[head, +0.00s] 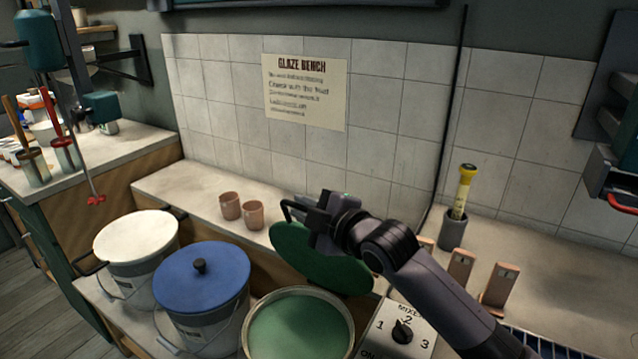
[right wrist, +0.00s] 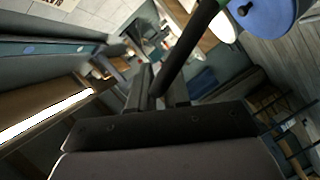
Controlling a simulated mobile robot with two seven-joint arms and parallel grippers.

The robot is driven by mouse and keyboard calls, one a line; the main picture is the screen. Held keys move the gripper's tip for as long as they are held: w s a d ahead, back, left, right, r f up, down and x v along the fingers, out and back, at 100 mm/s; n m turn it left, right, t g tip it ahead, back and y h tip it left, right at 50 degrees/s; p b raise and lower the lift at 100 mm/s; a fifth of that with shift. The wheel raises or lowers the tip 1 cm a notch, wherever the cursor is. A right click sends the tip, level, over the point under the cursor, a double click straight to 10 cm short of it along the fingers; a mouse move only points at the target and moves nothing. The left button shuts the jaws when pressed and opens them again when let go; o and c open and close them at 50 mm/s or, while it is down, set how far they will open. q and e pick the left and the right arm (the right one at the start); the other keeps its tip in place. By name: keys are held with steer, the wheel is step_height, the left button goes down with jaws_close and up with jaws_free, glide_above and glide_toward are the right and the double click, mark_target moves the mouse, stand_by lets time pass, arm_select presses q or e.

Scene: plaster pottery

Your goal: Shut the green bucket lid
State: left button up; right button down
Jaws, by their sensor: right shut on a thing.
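The green bucket (head: 298,328) stands open at the bottom centre of the head view, with green glaze inside. Its green lid (head: 330,264) is raised and tilted behind the rim. My right gripper (head: 314,212) is at the upper edge of the lid, shut on a dark part that I take for its handle. In the right wrist view a dark bar (right wrist: 188,55) runs between the fingers (right wrist: 160,88). The gripper and forearm hide part of the lid. My left gripper is not in view.
A blue-lidded bucket (head: 202,285) and a white-lidded bucket (head: 136,245) stand to the left. Two clay cups (head: 242,209) stand on the ledge behind. A mixer dial panel (head: 400,333) is close on the right, with a grey holder (head: 453,231) farther back.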

steer(key=shift+s+a+f+p, duration=0.2)
steer(key=shift+s+a+f, duration=0.25)
steer(key=shift+s, duration=0.25)
steer(key=shift+s+a+f+p, duration=0.15)
steer(key=shift+s+a+f, duration=0.3)
steer(key=shift+s, duration=0.25)
steer(key=c, duration=1.2)
jaws_free()
steer(key=shift+o, duration=0.2)
steer(key=shift+r, duration=0.2)
